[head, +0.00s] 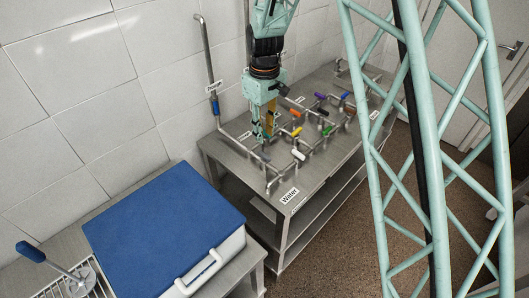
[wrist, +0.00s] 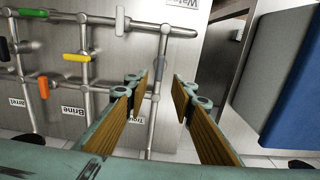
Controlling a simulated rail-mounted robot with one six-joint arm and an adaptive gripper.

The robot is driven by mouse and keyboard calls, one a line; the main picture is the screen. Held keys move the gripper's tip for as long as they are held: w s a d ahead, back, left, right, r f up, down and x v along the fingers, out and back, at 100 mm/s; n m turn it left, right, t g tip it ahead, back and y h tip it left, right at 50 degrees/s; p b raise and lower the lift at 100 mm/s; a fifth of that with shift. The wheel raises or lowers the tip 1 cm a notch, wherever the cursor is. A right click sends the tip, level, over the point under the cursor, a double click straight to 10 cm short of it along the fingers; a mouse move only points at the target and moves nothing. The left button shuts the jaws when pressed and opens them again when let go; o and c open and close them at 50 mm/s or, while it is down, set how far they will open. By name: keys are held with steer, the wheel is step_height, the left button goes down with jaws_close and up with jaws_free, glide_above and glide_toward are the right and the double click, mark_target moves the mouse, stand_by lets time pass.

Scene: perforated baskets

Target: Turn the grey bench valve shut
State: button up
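The grey valve handle (wrist: 159,64) shows small and faint in the wrist view, against a metal pipe just beyond my fingertips. Its exact turn is hard to tell. In the head view it is mostly hidden at my gripper, low over the near left part of the steel bench (head: 228,150). My gripper (head: 263,138) points down there. In the wrist view my gripper (wrist: 161,88) is open, its two wood-coloured finger pads on either side of the pipe line, with nothing visibly held between them.
Close by are a white handle (head: 298,155), a yellow handle (wrist: 77,57), a green handle (wrist: 85,20) and an orange handle (wrist: 43,87). A blue-lidded box (head: 163,220) stands on the front left counter. A tall pipe (head: 206,65) rises by the wall.

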mark_target(264, 154)
steer(key=shift+f, duration=5.3)
steer(key=shift+c, duration=0.3)
jaws_close()
